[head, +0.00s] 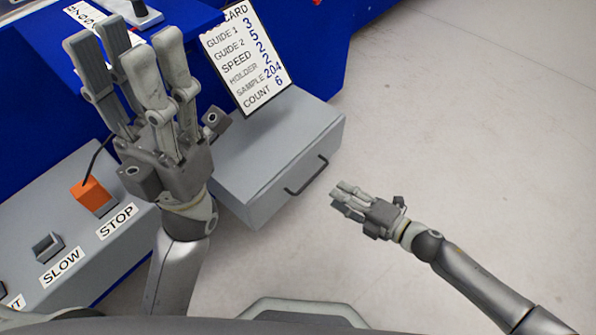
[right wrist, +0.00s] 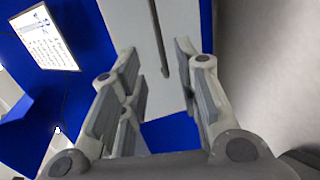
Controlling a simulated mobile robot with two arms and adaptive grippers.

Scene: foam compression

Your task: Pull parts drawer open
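The parts drawer is a grey box front (head: 270,185) with a dark bar handle (head: 306,177), below the card in the head view. No open interior shows. My right gripper (head: 340,195) is just right of the handle, fingers pointing left toward it, apart from it in the head view. In the right wrist view its fingers are spread and empty, with the handle (right wrist: 158,38) beyond them, seen between the fingertips against the pale drawer front (right wrist: 133,25). My left gripper (head: 128,50) is raised with fingers up and spread, holding nothing visible, and hides part of the blue machine.
A white card with text (head: 246,55) stands on the grey box top. A grey control panel (head: 75,215) with an orange switch (head: 92,196) and STOP and SLOW labels lies at the left. The blue machine (head: 310,50) is behind. The floor (head: 450,130) at right is clear.

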